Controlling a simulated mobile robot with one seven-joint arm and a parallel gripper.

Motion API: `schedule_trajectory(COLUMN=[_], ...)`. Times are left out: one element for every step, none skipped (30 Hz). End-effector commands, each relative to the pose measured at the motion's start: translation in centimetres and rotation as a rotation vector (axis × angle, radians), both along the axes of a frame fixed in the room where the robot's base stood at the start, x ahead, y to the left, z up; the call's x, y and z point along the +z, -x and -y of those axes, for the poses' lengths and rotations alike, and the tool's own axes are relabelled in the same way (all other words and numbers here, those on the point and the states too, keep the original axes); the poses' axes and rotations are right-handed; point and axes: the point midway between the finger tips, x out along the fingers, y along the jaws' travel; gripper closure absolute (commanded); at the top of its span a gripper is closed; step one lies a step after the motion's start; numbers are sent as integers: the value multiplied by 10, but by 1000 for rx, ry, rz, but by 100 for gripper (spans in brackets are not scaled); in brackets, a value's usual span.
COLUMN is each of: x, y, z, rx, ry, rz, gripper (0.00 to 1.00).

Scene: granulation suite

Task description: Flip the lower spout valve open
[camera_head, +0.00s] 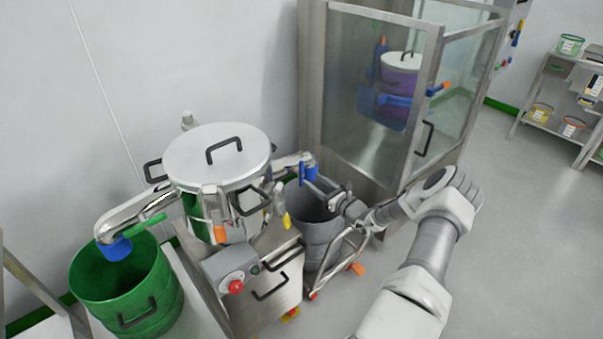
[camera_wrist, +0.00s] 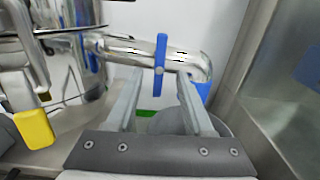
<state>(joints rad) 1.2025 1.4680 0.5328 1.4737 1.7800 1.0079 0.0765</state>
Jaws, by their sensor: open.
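A steel vessel (camera_head: 215,165) with a round lid has two spouts. The right spout (camera_wrist: 130,50) is a chrome pipe with a blue valve handle (camera_wrist: 160,65), which stands upright, across the pipe. The handle also shows in the head view (camera_head: 302,173). My gripper (camera_wrist: 160,77) is open, its two fingers apart on either side of the handle's line; I cannot tell whether the tips reach it. In the head view my gripper (camera_head: 322,188) is just right of this spout. The left spout (camera_head: 135,212) carries a green handle (camera_head: 145,226). The pictures do not settle which spout is the lower one.
A grey bin (camera_head: 318,235) stands under the right spout, a green bin (camera_head: 125,285) under the left. A steel-framed glass cabinet (camera_head: 350,120) stands close behind my gripper. A yellow tag or lever (camera_wrist: 35,128) is at left in the wrist view. Open floor lies to the right.

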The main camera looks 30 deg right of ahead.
Motion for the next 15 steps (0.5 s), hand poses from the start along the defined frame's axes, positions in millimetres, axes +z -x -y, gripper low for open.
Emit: schedule_trajectory(x=[-2, -2, -2, -2, -1, -1, -1, -1, -2, -1, -1, -1, -1, -1, -1], y=[-12, -18, -26, -32, -37, -44, -49, -53, -57, -60, -63, -66, -68, -69, -70], z=[-3, -4, -5, -6, -6, -7, -8, -8, -9, -9, -10, -10, -10, -10, -10], rx=[3, 3, 3, 3, 2, 2, 2, 2, 2, 2, 2, 2, 1, 1, 1], ry=[2, 2, 2, 1, 1, 1, 2, 2, 1, 1, 1, 1, 1, 1, 1], rz=[0, 0, 0, 0, 0, 1, 1, 0, -1, -1, -1, -1, -1, -1, -1], gripper=[48, 48, 48, 48, 48, 48, 48, 48, 48, 48, 48, 48, 48, 48, 48])
